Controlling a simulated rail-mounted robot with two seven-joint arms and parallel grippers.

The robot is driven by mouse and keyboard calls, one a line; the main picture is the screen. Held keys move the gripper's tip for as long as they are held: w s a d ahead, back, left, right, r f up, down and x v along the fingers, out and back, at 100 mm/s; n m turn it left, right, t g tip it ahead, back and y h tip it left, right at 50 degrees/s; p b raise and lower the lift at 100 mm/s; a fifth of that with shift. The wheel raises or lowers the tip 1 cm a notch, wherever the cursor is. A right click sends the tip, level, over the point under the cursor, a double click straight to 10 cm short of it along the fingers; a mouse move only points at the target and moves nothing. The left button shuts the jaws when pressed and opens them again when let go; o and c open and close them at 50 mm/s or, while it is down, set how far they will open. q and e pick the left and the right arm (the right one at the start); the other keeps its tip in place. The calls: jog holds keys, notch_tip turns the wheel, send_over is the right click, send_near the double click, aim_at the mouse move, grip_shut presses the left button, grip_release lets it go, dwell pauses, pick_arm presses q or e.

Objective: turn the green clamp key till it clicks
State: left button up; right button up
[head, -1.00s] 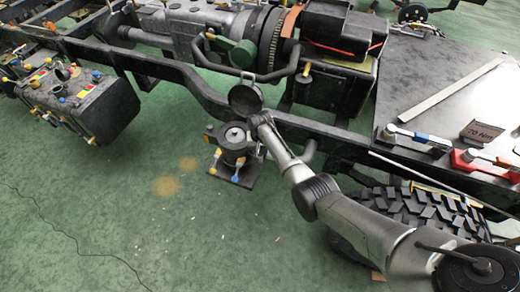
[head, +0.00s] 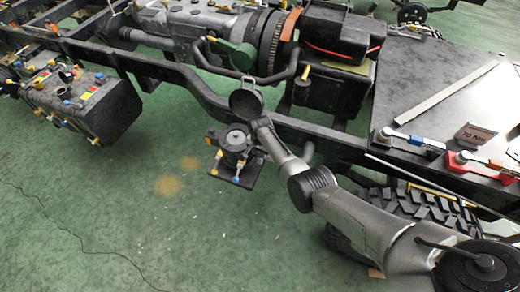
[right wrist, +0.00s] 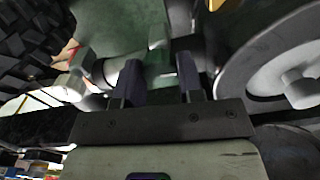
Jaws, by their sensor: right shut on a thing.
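In the right wrist view a pale green piece, which looks like the green clamp key (right wrist: 158,52), stands between the two dark fingers of my right gripper (right wrist: 160,78). The gripper is shut on it. A metal rod or fitting (right wrist: 105,72) lies just left of the fingers, and a large round grey rim (right wrist: 275,65) is close on the right. In the head view my right arm ends by a dark round cup-like part (head: 246,98) on the chassis rail. The key is too small or hidden to make out there. My left gripper is not in view.
A dark cylindrical unit (head: 235,143) with yellow and blue fittings sits just below the cup. The chassis rail (head: 205,95) runs behind it. A tyre (head: 405,207) lies under my right arm. A dark worktop (head: 420,95) is at right.

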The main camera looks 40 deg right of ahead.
jog(key=m, duration=0.4)
jog(key=shift+p, duration=0.4)
jog(key=shift+m, duration=0.8)
jog(key=o, duration=0.9)
